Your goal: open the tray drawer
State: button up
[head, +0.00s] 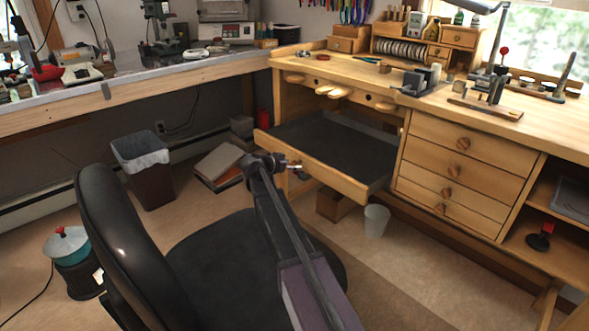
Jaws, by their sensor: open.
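The tray drawer (311,165) is under the wooden workbench (507,130), to the left of a stack of drawers. It is pulled out, and its dark flat inside shows behind a light wooden front board. My gripper (297,172) is just in front of the drawer's front board, near the middle of its length. The gripper is open and seems to hold nothing. I cannot tell whether its fingertips touch the board. My arm reaches up to it from the bottom of the picture.
A black office chair (112,240) stands at the lower left, its seat beside my arm. A waste bin (146,170) stands behind it. A small clear bin (376,221) is on the floor below the drawer. Closed drawers (462,143) are at the right. Open floor lies at the lower right.

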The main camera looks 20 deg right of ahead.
jog(key=shift+x, duration=0.8)
grip_shut()
jog(key=shift+s, duration=0.15)
